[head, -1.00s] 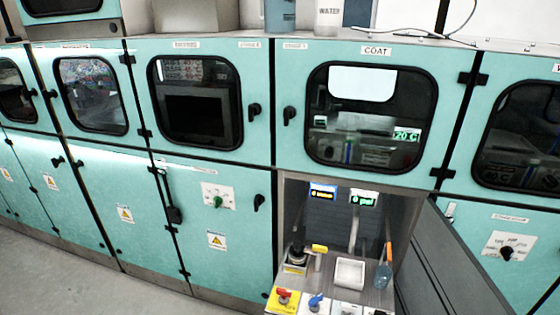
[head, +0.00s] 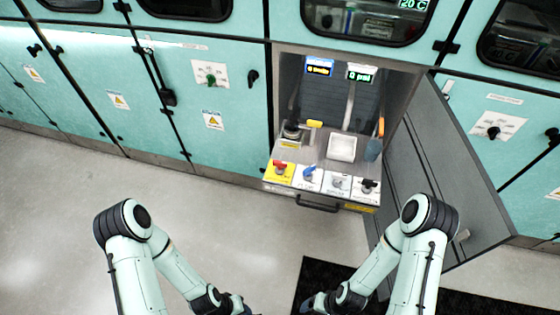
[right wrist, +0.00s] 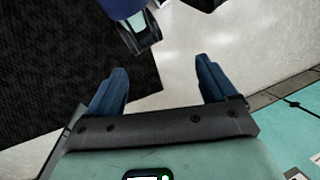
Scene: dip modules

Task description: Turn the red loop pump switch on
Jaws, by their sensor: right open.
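The red switch (head: 280,168) sits on a yellow plate (head: 272,181) at the left end of a row of switches, on the front of an open bay. In the head view its handle appears to lie sideways. My left gripper (head: 240,307) is low at the bottom edge, mostly cut off, its jaws unclear. My right gripper (head: 310,304) is also low at the bottom, well short of the bay. In the right wrist view its blue fingers (right wrist: 162,88) are apart with nothing between them. Part of my other arm shows at the top there.
A blue switch (head: 309,172) and two more switches stand right of the red one. A drawer-type handle (head: 317,205) is below. Two small displays (head: 320,68) hang in the bay. A grey door (head: 440,170) stands open on the right. The floor in front is clear, with a black mat (head: 325,275).

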